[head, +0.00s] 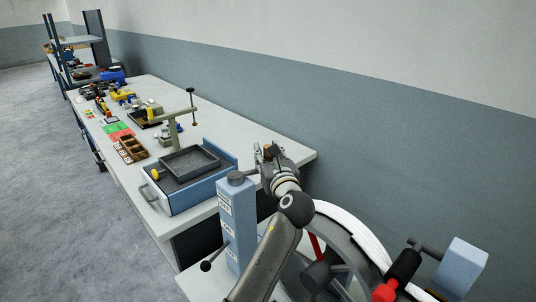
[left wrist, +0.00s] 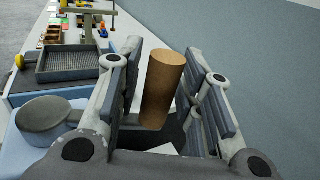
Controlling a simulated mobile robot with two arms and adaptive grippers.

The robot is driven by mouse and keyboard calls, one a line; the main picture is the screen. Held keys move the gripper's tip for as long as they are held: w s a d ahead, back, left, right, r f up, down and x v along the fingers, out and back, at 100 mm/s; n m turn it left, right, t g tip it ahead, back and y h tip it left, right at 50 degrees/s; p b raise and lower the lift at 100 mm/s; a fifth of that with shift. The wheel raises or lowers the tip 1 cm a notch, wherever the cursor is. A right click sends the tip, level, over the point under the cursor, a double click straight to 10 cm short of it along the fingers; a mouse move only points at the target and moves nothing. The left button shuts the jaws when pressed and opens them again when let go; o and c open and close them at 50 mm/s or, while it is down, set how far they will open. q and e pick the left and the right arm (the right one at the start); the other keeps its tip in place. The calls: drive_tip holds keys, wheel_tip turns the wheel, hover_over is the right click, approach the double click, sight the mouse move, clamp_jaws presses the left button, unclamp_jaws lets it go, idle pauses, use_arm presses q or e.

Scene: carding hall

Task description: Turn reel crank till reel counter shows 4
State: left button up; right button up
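The likely reel crank is a grey round hub (head: 236,179) on a blue post (head: 236,230); the hub also shows in the left wrist view (left wrist: 45,118). A short bar runs from it toward a brown cylindrical handle (left wrist: 163,88). White label plates on the post carry marks too small to read, so I cannot tell any counter value. A large spoked wheel (head: 355,250) with a white rim stands right of my left arm, partly hidden by it. My right gripper is not in view.
A blue box tray (head: 190,195) with a grey mesh tray stands behind the post on the long white table (head: 205,126). A black-knobbed lever (head: 207,266) sticks out left of the post. A red-and-black handle (head: 400,270) and pale blue block (head: 462,265) are at right. Floor at left is clear.

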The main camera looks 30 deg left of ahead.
use_arm(q)
drive_tip(key=shift+o, duration=0.3)
drive_tip(key=v, duration=0.7)
drive_tip(key=shift+s+d, duration=0.2)
drive_tip(key=shift+f, duration=0.1)
